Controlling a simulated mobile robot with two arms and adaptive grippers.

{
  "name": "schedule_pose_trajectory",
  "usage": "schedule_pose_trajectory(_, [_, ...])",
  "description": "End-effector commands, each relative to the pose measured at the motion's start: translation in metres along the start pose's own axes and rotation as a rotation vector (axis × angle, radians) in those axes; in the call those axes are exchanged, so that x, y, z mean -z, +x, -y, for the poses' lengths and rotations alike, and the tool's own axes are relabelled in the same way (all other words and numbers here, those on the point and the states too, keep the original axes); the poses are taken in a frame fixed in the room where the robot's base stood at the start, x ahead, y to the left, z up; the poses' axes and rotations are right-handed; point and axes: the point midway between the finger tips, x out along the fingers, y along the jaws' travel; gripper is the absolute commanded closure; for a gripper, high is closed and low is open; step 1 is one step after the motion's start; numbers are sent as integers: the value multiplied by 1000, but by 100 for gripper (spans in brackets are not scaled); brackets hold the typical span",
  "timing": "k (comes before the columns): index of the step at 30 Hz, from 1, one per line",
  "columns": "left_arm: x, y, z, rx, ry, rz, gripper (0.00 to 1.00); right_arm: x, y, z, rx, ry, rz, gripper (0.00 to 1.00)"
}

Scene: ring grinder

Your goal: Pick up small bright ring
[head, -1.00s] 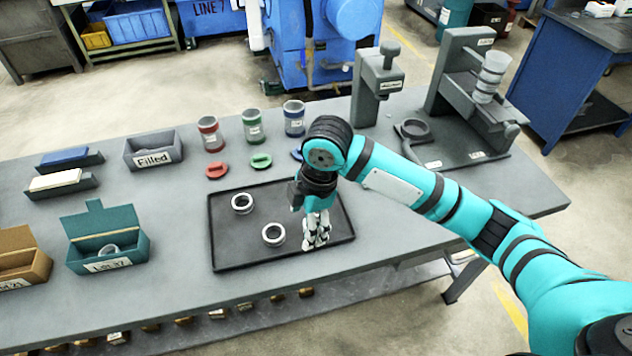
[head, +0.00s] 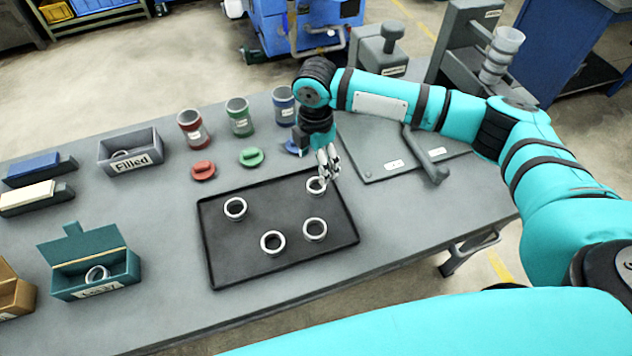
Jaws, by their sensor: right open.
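Several bright silver rings lie apart on the black tray (head: 222,268): one at the back left (head: 226,211), one at the front (head: 263,248), one at the right (head: 306,234) and one at the back right (head: 310,188). They look alike in size; I cannot tell which is the small one. My right gripper (head: 331,174) is open, pointing down over the tray's back right part, close beside the back right ring and partly covering it. I cannot tell whether it touches that ring. My left gripper is out of view.
A teal box (head: 68,285) and a grey bin marked Filled (head: 132,166) each hold a ring. Red (head: 193,129), green (head: 239,117) and blue (head: 284,106) banded cups stand behind the tray. A grey fixture with a lever (head: 430,158) stands right of it.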

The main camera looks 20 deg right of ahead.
Motion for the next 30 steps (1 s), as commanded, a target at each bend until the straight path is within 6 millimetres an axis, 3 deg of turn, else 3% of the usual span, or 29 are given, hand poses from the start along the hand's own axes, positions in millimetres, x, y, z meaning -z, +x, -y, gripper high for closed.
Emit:
schedule_pose_trajectory(6, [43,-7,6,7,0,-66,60,0,25,0,0,0,0,28])
schedule_pose_trajectory(9, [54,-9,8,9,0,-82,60,0,30,1,0,0,0,28])
schedule_pose_trajectory(15, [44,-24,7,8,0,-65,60,2,56,6,3,-1,0,28])
schedule_pose_trajectory(20, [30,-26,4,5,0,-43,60,2,76,5,1,1,0,28])
schedule_pose_trajectory(28, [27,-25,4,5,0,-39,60,2,80,5,-1,0,0,28])
schedule_pose_trajectory(30, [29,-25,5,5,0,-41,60,2,80,5,-1,0,0,36])
